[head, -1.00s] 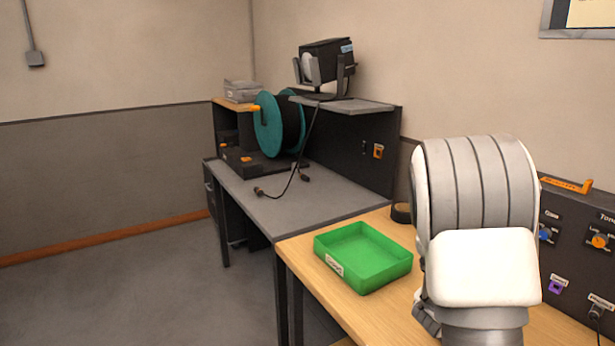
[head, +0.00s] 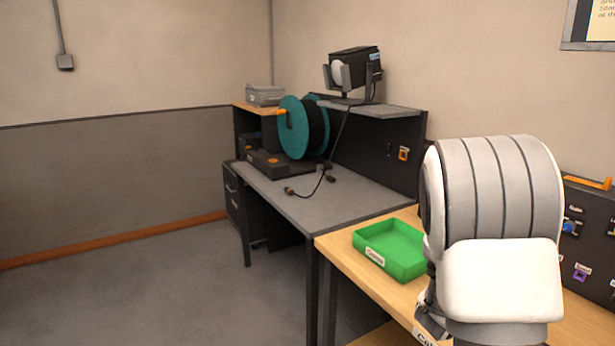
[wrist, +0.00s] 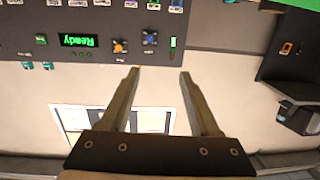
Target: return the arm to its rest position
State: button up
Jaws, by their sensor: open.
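My gripper (wrist: 159,75) shows in the wrist view with its two fingers apart and nothing between them. That view is upside down and takes in a dark control panel (wrist: 100,58) with a green "Ready" display, and a framed sheet on the wall behind the fingers. In the head view my white and grey arm fills the right side, in front of the wooden bench (head: 345,262). The gripper itself is hidden there.
A green tray (head: 402,271) sits on the wooden bench just left of my arm. A grey desk (head: 345,208) beyond it holds a teal cable reel (head: 292,128); a lamp (head: 354,70) stands on its shelf. The floor at left is clear.

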jog(key=a+r+n+t+y+p, duration=0.1)
jog(key=a+r+n+y+p, duration=0.1)
jog(key=a+r+y, duration=0.35)
jog(key=s+a+r+n+t+y+p, duration=0.1)
jog(key=a+r+n+y+p, duration=0.15)
jog(key=a, duration=0.55)
jog(key=a+r+n+t+y+p, duration=0.1)
jog(key=a+r+n+y+p, duration=0.1)
jog(key=a+r+y, duration=0.4)
jog(key=s+a+r+n+g+p, duration=0.1)
jog(key=s+a+n+g+p, duration=0.1)
jog(key=s, duration=0.9)
jog(key=s+a+r+n+g+p, duration=0.2)
jog(key=s+a, duration=0.5)
jog(key=s, duration=0.4)
jog(key=shift+a+r+n+g+y+p, duration=0.15)
jog(key=shift+n+g+y+p, duration=0.25)
jog(key=shift+n+g, duration=0.55)
jog(key=shift+s, duration=0.1)
jog(key=shift+c, duration=1)
jog(key=shift+m, duration=0.3)
